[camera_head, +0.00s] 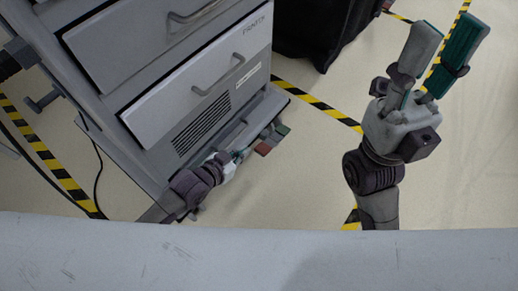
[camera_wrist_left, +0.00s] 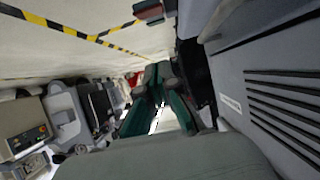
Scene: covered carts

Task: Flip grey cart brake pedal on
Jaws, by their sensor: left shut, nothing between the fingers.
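The grey cart (camera_head: 165,75) with drawers stands at the left in the head view. Its brake pedal (camera_head: 267,146), with a reddish part and a small greenish part, sticks out low at the cart's front right corner. A reddish pedal part also shows at the top of the left wrist view (camera_wrist_left: 148,11). My left gripper (camera_head: 240,155) is low beside the cart's base, shut and empty, just left of the pedal. Its dark green fingers meet in the left wrist view (camera_wrist_left: 158,72). Contact with the pedal cannot be told. My right gripper (camera_head: 452,42) is raised at the right, open and empty.
The cart's vented lower panel (camera_head: 203,124) and base edge are close to my left gripper. A black covered object (camera_head: 318,30) stands behind. Yellow-black tape (camera_head: 310,99) marks the floor. Open floor lies between the cart and my right arm.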

